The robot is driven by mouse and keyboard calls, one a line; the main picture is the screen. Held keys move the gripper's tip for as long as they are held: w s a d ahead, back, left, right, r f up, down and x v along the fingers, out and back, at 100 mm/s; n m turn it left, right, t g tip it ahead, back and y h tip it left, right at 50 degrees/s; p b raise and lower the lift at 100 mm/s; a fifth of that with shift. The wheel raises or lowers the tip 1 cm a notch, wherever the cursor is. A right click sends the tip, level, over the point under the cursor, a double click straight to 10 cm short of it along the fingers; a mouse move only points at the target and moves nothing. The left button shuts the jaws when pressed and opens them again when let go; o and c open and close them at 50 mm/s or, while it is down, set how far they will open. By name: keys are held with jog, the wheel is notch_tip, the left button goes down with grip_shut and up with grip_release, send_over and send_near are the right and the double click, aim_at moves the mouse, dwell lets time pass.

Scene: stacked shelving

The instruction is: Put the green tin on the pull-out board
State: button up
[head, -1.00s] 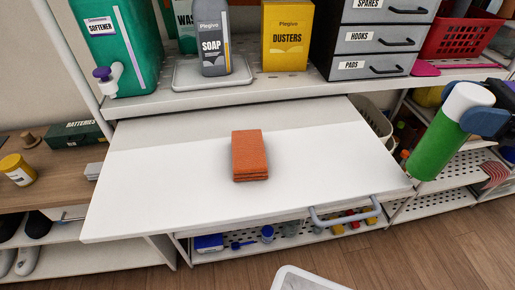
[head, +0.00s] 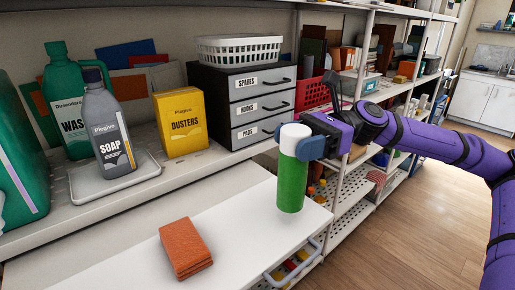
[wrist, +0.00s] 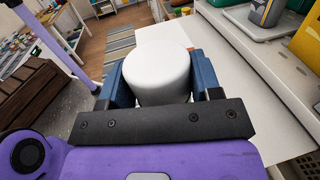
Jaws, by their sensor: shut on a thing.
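The green tin (head: 291,182) has a white top and hangs upright in my gripper (head: 308,146), near the right end of the white pull-out board (head: 235,222). In the head view the tin overlaps the board's right part; I cannot tell whether its base touches the board. In the wrist view the tin's white lid (wrist: 161,72) sits between the two blue fingers of my gripper (wrist: 163,85), which are shut on it. The board (wrist: 235,95) shows to the right of the tin there.
An orange sponge stack (head: 186,248) lies on the board, left of the tin. The shelf above holds a soap bottle (head: 108,130) on a tray, a yellow dusters box (head: 180,122) and a drawer unit (head: 245,105). The board between sponge and tin is clear.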

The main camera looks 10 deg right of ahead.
jog(key=w+a+f, duration=0.4)
jog(key=w+a, duration=0.1)
jog(key=w, duration=0.1)
jog(key=shift+w+a+f, duration=0.15)
jog(key=shift+w+a, duration=0.15)
jog(key=shift+w, duration=0.05)
jog(key=shift+f, duration=0.1)
jog(key=o, duration=1.4)
jog(key=v, duration=1.2)
